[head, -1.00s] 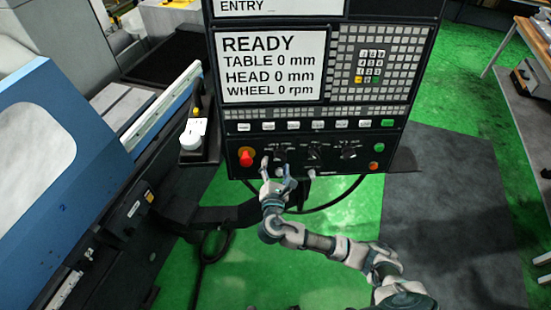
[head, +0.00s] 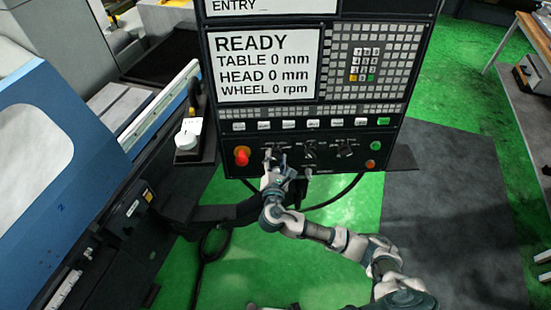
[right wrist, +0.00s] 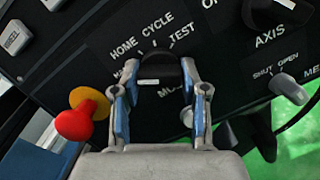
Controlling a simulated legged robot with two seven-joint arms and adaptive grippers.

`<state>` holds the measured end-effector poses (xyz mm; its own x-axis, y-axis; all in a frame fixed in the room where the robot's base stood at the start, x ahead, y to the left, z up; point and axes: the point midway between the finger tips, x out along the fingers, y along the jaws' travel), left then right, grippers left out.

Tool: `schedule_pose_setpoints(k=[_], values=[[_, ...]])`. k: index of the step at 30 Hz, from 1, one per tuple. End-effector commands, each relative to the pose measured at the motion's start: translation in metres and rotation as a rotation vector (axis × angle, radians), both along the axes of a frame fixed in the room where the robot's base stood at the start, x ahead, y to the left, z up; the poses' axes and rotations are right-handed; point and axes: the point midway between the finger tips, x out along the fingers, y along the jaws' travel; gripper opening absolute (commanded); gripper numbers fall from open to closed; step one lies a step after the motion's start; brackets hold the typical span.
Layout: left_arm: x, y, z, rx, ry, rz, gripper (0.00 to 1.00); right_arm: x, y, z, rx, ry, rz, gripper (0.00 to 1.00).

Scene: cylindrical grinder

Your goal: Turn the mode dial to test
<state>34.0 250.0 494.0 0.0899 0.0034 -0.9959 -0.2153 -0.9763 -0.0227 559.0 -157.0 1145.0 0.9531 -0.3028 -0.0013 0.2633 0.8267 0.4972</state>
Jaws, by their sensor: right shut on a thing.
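The mode dial (right wrist: 160,68) is a dark round knob on the control panel, between the fingers of my right gripper (right wrist: 158,80) in the right wrist view. The fingers are shut on its two sides. The printed words HOME, CYCLE and TEST (right wrist: 181,33) stand around its upper side. The label below and another at its left are partly hidden. I cannot tell clearly which word the dial points at. In the head view my right gripper (head: 274,158) is at the panel's lower left part and covers much of the dial. My left gripper is not in view.
A red emergency knob (head: 242,156) sticks out just left of my gripper. Other dials, such as the axis dial (right wrist: 268,14), and a shut/open lever (right wrist: 287,88) sit to the right. The screen (head: 268,65) reads READY.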

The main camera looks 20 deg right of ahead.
Motion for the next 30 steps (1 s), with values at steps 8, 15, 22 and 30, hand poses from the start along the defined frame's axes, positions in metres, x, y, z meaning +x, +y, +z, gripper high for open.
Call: schedule_pose_setpoints(k=[8, 15, 22, 30], values=[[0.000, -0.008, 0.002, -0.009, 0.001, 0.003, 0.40, 0.000, 0.000, 0.000, 0.093, -0.018, -0.019, 0.09], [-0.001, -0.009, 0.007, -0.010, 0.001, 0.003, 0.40, 0.000, 0.001, 0.001, 0.274, -0.054, -0.054, 0.09], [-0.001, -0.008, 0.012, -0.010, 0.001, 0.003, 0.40, 0.000, 0.001, 0.001, 0.486, -0.098, -0.093, 0.09], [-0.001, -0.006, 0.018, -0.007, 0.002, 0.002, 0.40, 0.000, 0.001, 0.002, 0.733, -0.150, -0.140, 0.09]])
